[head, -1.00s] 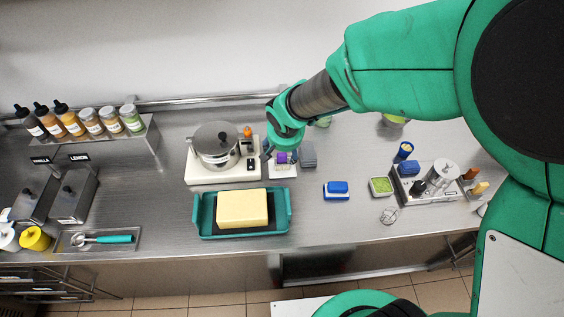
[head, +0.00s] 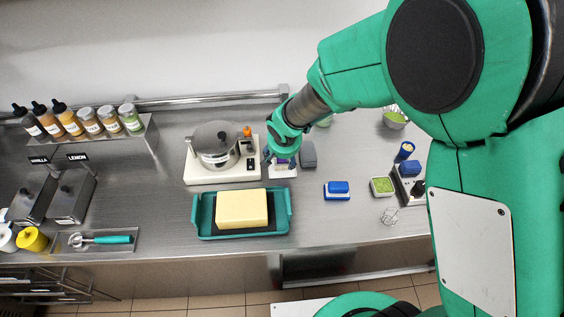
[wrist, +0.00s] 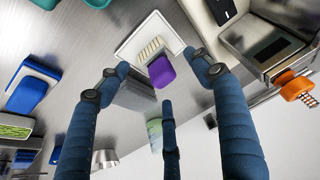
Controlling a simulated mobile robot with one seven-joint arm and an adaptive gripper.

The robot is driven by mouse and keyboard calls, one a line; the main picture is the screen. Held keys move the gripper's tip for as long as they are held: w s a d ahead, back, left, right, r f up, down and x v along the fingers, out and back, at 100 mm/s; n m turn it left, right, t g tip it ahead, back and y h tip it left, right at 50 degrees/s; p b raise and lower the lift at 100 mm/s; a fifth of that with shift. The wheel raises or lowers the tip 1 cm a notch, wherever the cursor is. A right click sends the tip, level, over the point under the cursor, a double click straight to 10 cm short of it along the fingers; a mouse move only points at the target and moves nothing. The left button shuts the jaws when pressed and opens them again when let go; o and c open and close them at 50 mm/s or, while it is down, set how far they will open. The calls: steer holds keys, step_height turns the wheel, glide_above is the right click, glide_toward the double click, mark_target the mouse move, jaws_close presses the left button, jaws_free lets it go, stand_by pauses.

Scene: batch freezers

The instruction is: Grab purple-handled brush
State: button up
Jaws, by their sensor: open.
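The purple-handled brush shows in the wrist view as a purple block-like handle (wrist: 161,71) with pale bristles beside it, on a white tray (wrist: 128,47). In the head view a little of its purple handle (head: 281,161) shows beneath my gripper (head: 281,158). In the wrist view my gripper (wrist: 165,85) has its blue fingers spread, with the handle between and beyond the fingertips. The fingers do not visibly grip it. The exact gap between fingers and handle is hard to tell.
A hotplate with a steel pot (head: 215,145) stands just left of my gripper. A grey block (head: 308,154) is close on the right. A teal tray with a yellow block (head: 242,208) lies in front. A blue-and-white brush (head: 337,189) is to the right, with bare counter around it.

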mark_target(282, 161)
steer(key=shift+b+x, duration=0.55)
steer(key=shift+x, duration=2.05)
steer(key=shift+s, duration=0.1)
steer(key=c, duration=1.3)
